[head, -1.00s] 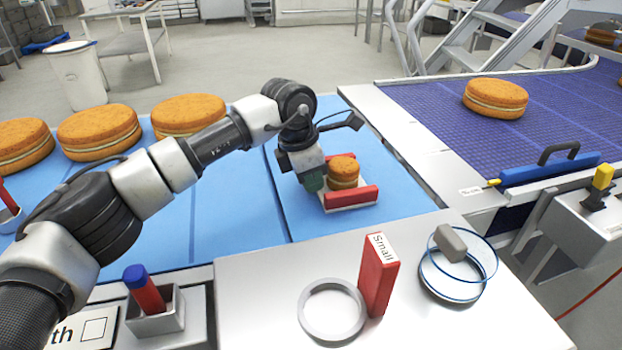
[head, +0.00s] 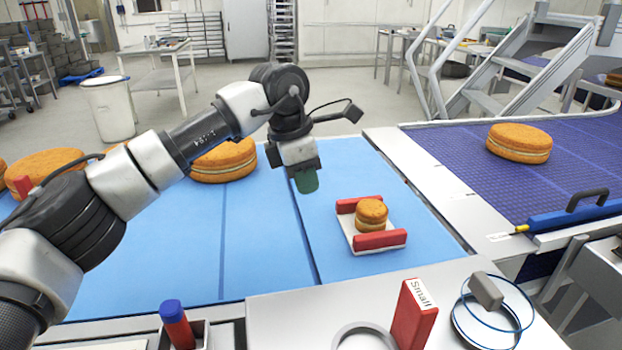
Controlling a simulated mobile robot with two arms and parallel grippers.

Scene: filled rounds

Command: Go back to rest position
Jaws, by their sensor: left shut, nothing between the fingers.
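My left gripper (head: 306,181) hangs over the blue mat, pointing down, with its green-tipped fingers shut and empty. It is to the left of and above a small filled round cake (head: 371,214), clear of it. The small cake sits on a white tray with red bars (head: 380,240) at two sides. My left arm reaches in from the left edge across the blue surface (head: 262,265). My right gripper is not in view.
Large filled rounds (head: 224,160) lie at the left on the blue surface. Another (head: 519,143) lies on the purple belt (head: 450,150). In front stand a red "Small" block (head: 413,315), a metal ring (head: 364,336), a clear blue-rimmed ring (head: 523,318) and a red-and-blue marker (head: 176,325).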

